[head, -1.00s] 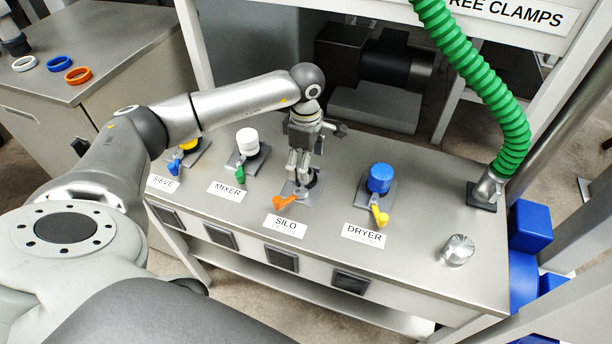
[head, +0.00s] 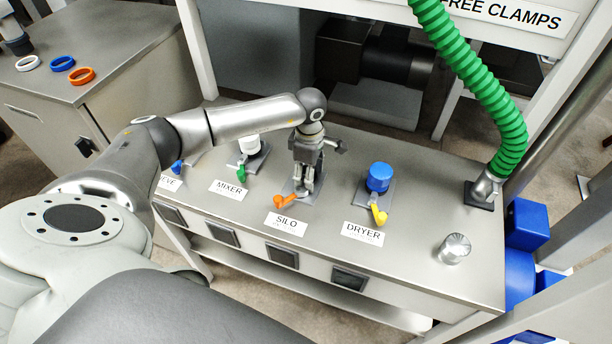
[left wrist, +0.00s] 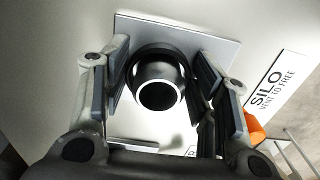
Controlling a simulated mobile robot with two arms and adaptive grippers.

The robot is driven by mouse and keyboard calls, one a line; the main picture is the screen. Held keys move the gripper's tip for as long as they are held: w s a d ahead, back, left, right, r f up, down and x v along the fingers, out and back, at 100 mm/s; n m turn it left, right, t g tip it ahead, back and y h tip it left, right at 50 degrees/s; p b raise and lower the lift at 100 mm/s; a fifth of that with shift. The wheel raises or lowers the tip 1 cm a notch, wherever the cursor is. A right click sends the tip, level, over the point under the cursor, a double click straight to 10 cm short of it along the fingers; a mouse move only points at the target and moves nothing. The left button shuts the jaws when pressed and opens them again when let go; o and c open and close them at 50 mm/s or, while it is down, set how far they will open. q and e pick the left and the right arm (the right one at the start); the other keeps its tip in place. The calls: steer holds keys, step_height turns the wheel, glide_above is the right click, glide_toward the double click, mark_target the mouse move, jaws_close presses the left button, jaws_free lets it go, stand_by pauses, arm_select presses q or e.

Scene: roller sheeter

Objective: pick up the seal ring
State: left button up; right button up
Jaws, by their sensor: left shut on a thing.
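My left gripper (head: 304,188) points down at the SILO station on the steel bench. In the left wrist view its two fingers (left wrist: 163,85) stand on either side of a dark pipe stub (left wrist: 160,97) on a square plate (left wrist: 215,48). A black ring (left wrist: 152,54), which I take as the seal ring, sits around the stub between the fingers. The gripper is shut on this ring. In the head view the fingers hide the ring. An orange lever (head: 286,201) is close by at the SILO plate. My right gripper is out of view.
The white-capped MIXER port (head: 250,147) is to the left, partly behind my arm. The blue-capped DRYER port (head: 379,178) is to the right. A green hose (head: 490,90) and a metal knob (head: 455,248) are further right. White, blue and orange (head: 81,76) rings lie on the left cabinet.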

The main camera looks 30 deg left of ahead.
arm_select(q)
steer(key=shift+c, duration=0.2)
steer(key=shift+r, duration=0.55)
step_height(320, 180, up, 2)
steer(key=shift+r+b, duration=0.1)
steer(key=shift+b, duration=0.2)
steer(key=shift+c, duration=0.4)
steer(key=s+r, duration=0.1)
steer(key=s+d+r+b, duration=0.1)
steer(key=r, duration=0.1)
steer(key=s+d+r, duration=0.1)
steer(key=s+r, duration=0.1)
steer(key=shift+d+r, duration=0.15)
steer(key=s+d+r+b, duration=0.2)
steer(key=s+d+r, duration=0.2)
steer(key=s, duration=0.4)
steer(key=shift+d+r, duration=0.25)
steer(key=shift+d, duration=0.05)
steer(key=shift+s, duration=0.1)
